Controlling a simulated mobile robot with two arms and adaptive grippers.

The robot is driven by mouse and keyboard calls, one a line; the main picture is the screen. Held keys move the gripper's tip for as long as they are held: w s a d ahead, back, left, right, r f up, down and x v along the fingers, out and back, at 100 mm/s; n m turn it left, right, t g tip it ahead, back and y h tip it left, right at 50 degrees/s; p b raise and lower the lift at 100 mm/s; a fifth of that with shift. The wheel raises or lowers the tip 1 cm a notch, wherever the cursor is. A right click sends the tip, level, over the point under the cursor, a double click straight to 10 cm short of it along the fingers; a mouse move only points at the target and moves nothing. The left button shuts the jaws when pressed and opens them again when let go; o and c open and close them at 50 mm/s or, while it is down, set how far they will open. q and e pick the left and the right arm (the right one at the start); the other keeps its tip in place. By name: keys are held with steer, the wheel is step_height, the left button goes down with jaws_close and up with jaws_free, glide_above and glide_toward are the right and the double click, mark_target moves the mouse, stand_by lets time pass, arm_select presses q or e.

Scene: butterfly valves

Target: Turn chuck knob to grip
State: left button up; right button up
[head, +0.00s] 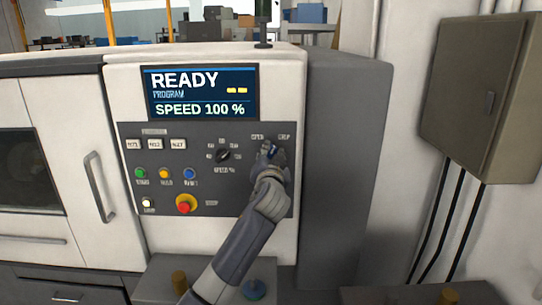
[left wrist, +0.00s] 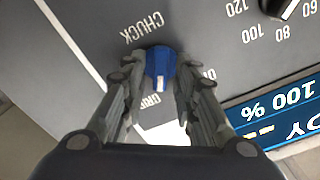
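The blue chuck knob (left wrist: 160,62) sits on the dark control panel (head: 135,205). In the left wrist view its white pointer mark points down toward the GRIP label (left wrist: 150,104), with the OPEN label to the right and CHUCK on the opposite side. My left gripper (head: 269,153) is at the panel's upper right, over the knob. In the wrist view its two fingers lie close against both sides of the knob, shut on it. In the head view the gripper hides most of the knob. My right gripper is not in view.
Left of the knob is a black speed dial (head: 222,155). Coloured buttons and a red emergency stop (head: 184,206) are lower left. The screen (head: 201,93) above reads READY, SPEED 100 %. A grey wall cabinet (head: 481,95) hangs at the right.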

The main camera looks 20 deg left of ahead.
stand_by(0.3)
arm_select(q)
steer(key=v, duration=1.2)
